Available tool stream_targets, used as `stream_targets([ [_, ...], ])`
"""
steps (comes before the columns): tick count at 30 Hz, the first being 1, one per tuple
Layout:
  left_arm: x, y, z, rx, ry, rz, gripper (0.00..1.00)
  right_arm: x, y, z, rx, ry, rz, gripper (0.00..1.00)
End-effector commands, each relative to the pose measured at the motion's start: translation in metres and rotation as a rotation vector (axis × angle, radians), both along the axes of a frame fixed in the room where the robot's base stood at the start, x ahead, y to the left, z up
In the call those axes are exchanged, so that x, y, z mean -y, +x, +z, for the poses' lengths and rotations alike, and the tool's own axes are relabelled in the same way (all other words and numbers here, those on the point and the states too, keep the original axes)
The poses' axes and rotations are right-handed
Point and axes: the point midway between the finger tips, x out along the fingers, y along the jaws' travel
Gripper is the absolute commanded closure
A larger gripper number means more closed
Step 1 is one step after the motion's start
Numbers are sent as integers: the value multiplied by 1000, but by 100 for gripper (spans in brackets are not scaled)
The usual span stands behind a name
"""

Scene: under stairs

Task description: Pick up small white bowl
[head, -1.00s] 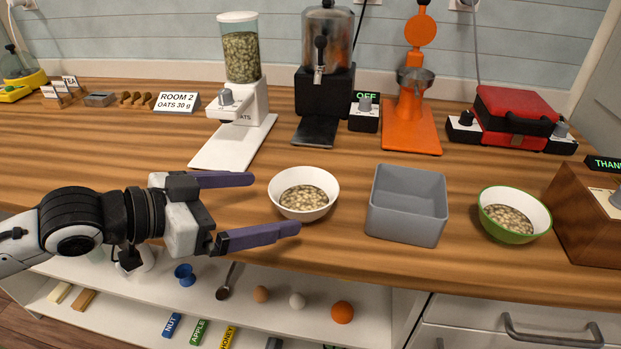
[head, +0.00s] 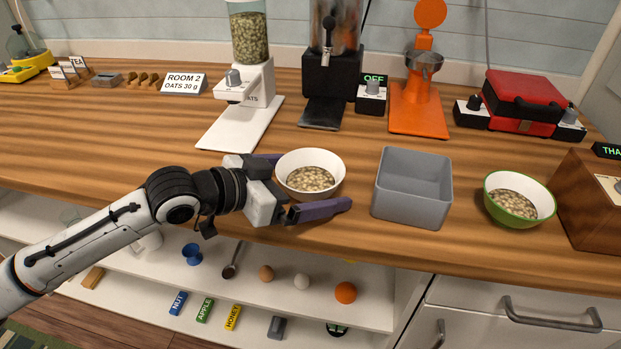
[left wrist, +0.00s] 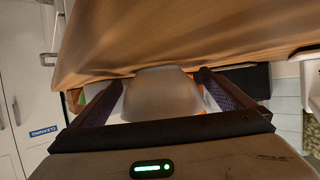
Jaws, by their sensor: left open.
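The small white bowl (head: 310,174) stands on the wooden counter with oats in it, left of the grey bin. My left gripper (head: 305,185) is open around the bowl. One purple finger lies along its near side, and the other is mostly hidden behind its far left side. In the left wrist view the bowl (left wrist: 162,95) sits between the two fingers (left wrist: 165,98), and I cannot tell whether either finger touches it. My right gripper does not show.
A grey open bin (head: 412,188) stands right of the bowl, then a green bowl (head: 519,199) of oats. The oat dispenser (head: 245,110) with its white base is behind. The counter's front edge lies close below the gripper, above an open shelf (head: 240,295).

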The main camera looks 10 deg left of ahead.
Motion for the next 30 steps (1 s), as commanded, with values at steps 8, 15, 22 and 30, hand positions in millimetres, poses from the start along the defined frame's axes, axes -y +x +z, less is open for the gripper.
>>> stream_targets([
  [8,0,0,0,0,0,1,17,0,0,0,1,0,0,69],
  [15,0,0,1,2,-2,1,45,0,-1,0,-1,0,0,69],
  [22,0,0,2,2,-2,1,45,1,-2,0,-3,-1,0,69],
  [30,-1,1,15,4,-3,1,45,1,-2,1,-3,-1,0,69],
])
